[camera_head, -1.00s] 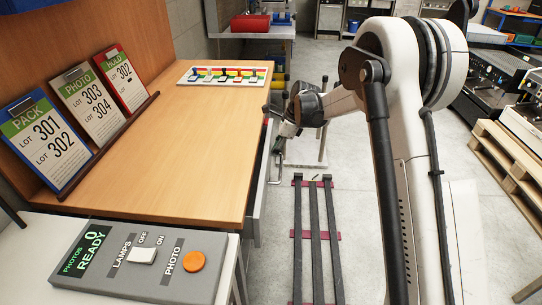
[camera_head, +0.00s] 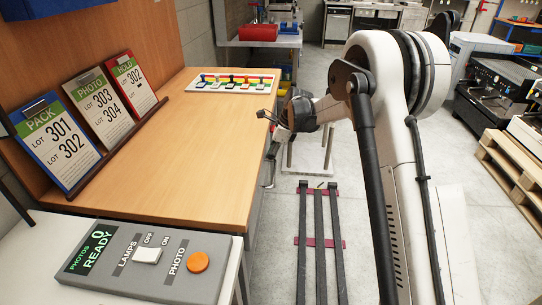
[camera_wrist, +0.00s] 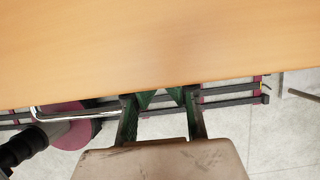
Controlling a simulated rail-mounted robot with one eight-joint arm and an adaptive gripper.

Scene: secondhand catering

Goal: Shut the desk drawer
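The wooden desk (camera_head: 200,140) stands at left in the head view, with its drawer side facing right. Little of the drawer shows past the desk's edge. A bent metal handle (camera_head: 270,172) sticks out below that edge, and it also shows in the wrist view (camera_wrist: 75,110). The drawer's front is mostly hidden under the top. My gripper (camera_head: 277,124) is at the desk's right edge, beyond the handle. In the wrist view, its green fingers (camera_wrist: 161,97) reach the tabletop edge, beside the handle. Their tips are partly hidden there, and nothing is seen held. I cannot tell whether they touch the drawer.
A control box (camera_head: 150,262) with an orange button sits at the near left. Lot signs (camera_head: 105,105) lean on a rack, and a coloured strip (camera_head: 226,83) lies on the desk's far end. Dark floor rails (camera_head: 319,240) run right of the desk. A pallet (camera_head: 515,165) stands at right.

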